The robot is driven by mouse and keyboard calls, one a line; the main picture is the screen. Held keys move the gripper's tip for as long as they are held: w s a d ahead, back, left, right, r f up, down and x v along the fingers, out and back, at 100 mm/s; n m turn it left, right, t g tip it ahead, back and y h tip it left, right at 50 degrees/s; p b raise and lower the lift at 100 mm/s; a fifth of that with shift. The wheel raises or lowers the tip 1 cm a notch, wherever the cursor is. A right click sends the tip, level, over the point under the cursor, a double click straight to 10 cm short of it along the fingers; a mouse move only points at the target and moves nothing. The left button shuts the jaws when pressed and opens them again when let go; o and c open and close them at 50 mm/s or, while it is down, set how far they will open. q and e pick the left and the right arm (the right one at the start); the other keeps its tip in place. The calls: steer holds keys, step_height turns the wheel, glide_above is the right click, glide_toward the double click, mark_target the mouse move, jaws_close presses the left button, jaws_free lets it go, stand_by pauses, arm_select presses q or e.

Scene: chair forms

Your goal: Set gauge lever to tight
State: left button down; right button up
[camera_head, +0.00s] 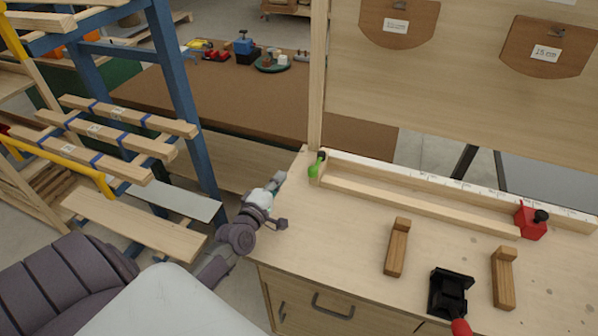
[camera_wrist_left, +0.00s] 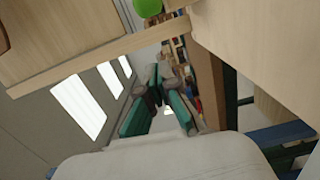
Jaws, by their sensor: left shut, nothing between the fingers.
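A small lever with a bright green end (camera_head: 315,168) is at the left end of the wooden fence on the bench. Its green knob also shows at the top edge of the left wrist view (camera_wrist_left: 148,7). I cannot tell its setting. A red stop block (camera_head: 530,222) with a black knob sits at the fence's right end. My right gripper is not in view.
A blue rack (camera_head: 172,75) with wooden bars stands left. A brown table (camera_head: 225,95) with small items is behind.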

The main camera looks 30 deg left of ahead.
mark_target(317, 163)
arm_select(q)
steer(key=w, duration=0.4)
steer(key=shift+a, duration=0.35)
steer(key=d+p, duration=0.1)
steer(key=d, duration=0.1)
steer(key=shift+w+d+p, duration=0.3)
steer(key=shift+p, duration=0.05)
steer(key=shift+w+d+f, duration=0.1)
steer(key=shift+w+d, duration=0.05)
steer(key=shift+d, duration=0.5)
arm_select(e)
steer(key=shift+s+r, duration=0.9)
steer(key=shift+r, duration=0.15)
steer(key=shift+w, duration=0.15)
arm_select(q)
steer(key=shift+d+p, duration=0.15)
steer(key=shift+p, duration=0.15)
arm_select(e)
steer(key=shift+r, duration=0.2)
